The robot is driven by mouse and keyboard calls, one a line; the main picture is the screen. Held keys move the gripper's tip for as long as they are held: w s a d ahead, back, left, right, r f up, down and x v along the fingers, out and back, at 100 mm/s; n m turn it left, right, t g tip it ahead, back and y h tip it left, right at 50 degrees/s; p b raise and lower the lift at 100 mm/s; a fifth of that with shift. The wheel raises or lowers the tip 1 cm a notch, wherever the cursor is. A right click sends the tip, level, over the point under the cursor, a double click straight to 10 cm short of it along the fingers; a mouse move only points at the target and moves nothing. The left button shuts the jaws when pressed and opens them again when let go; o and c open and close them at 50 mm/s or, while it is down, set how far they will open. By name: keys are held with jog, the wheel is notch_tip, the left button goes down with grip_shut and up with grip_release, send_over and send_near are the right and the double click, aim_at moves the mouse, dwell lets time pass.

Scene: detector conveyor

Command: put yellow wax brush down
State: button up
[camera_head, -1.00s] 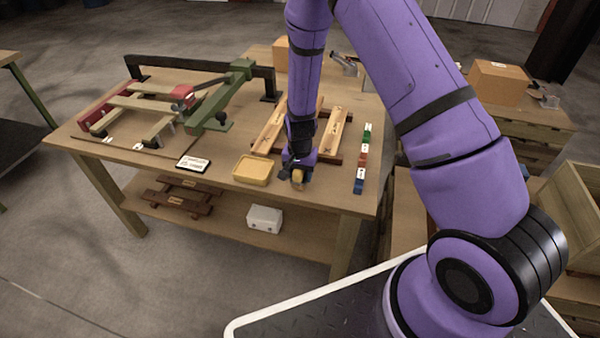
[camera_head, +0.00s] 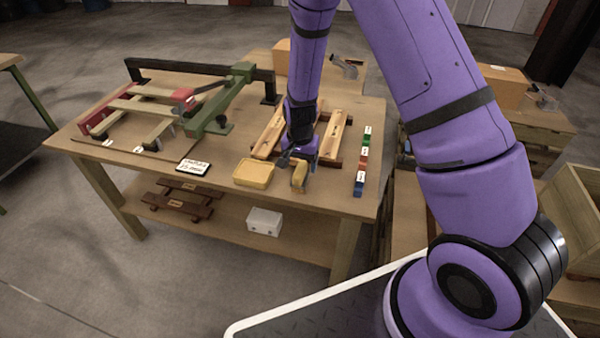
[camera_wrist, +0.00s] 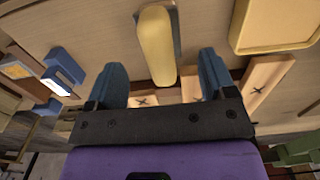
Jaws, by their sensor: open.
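The yellow wax brush (camera_head: 299,176) lies on the tabletop near the table's front edge, just right of the yellow tray. In the wrist view the brush (camera_wrist: 157,46) shows as a long yellow block with a grey edge along one side. My gripper (camera_head: 299,158) is open just behind the brush. In the wrist view the two blue fingers of my gripper (camera_wrist: 164,72) stand wide apart, with the near end of the brush between their tips and clear space on both sides. The fingers do not touch it.
The yellow tray (camera_head: 253,173) is left of the brush, with a white label card (camera_head: 193,166) beyond it. Wooden rails (camera_head: 335,132) lie behind my gripper. Small coloured blocks (camera_head: 360,181) stand in a row to the right.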

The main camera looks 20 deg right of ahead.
notch_tip(320, 180, up, 7)
jog(key=shift+f, duration=0.1)
jog(key=s+d+r+n+t, duration=0.1)
jog(key=s+r, duration=0.2)
jog(key=r, duration=0.5)
jog(key=s+d+r+n+t+y, duration=0.1)
jog(key=s+r, duration=0.3)
jog(key=r, duration=0.4)
jog(key=s+d+r+n+t, duration=0.1)
jog(key=s+d+r+n, duration=0.15)
jog(key=r, duration=0.65)
jog(key=s+r+n, duration=0.1)
jog(key=s+r, duration=0.2)
jog(key=s, duration=0.3)
jog(key=s+d+r+t, duration=0.1)
jog(key=s+r, duration=0.2)
jog(key=s, duration=0.4)
jog(key=s+d+r+n+t+h, duration=0.1)
jog(key=s+r, duration=0.2)
jog(key=s, duration=0.3)
jog(key=shift+s+d+n, duration=0.2)
jog(key=shift+s+n, duration=0.15)
jog(key=shift+s, duration=0.05)
jog(key=shift+r, duration=0.1)
